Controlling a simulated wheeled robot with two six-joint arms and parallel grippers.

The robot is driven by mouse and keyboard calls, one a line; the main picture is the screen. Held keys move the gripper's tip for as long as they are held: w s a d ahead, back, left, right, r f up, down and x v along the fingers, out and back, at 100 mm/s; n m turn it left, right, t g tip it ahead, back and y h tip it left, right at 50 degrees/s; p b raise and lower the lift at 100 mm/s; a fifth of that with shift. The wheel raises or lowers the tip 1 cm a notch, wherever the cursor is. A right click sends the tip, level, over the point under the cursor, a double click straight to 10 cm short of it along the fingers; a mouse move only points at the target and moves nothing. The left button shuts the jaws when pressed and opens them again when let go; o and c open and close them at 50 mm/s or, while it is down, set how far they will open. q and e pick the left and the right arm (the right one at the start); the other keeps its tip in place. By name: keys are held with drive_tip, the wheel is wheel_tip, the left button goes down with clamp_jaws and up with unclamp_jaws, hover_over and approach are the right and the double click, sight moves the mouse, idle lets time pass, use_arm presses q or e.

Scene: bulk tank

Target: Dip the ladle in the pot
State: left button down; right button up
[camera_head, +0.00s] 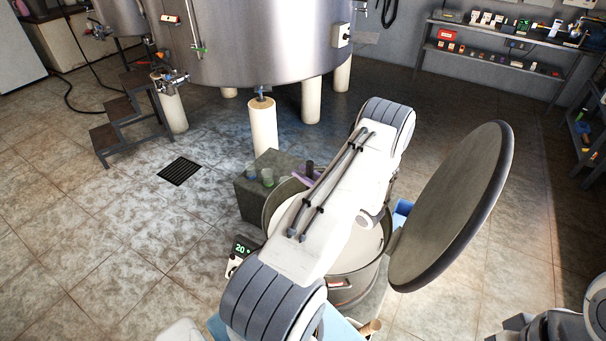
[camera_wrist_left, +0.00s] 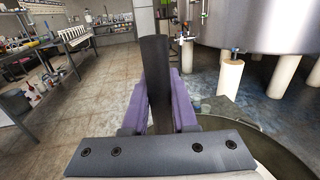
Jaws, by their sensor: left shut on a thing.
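The round metal pot (camera_head: 368,274) stands open below my left arm, its lid (camera_head: 455,210) tilted up on the right. My left gripper (camera_head: 304,174) is over the far side of the pot, with purple fingers. In the left wrist view the gripper (camera_wrist_left: 160,105) is shut on the dark upright handle of the ladle (camera_wrist_left: 155,72). The top of the ladle handle also shows in the head view (camera_head: 310,167). The ladle's bowl is hidden, so I cannot tell how low it is. My right gripper is not in view.
A dark block (camera_head: 250,203) with small glasses on it stands beside the pot. A display reading 20 (camera_head: 241,250) is at the pot's left. The big steel tank (camera_head: 260,45) and steps (camera_head: 128,115) are behind. Floor on the left is clear around a drain (camera_head: 180,171).

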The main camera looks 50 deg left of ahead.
use_arm(q)
wheel_tip(320, 180, up, 13)
drive_tip(key=p, duration=0.8)
drive_tip(key=shift+f+p, duration=0.2)
drive_tip(key=shift+p, duration=0.2)
idle(0.5)
idle(1.1)
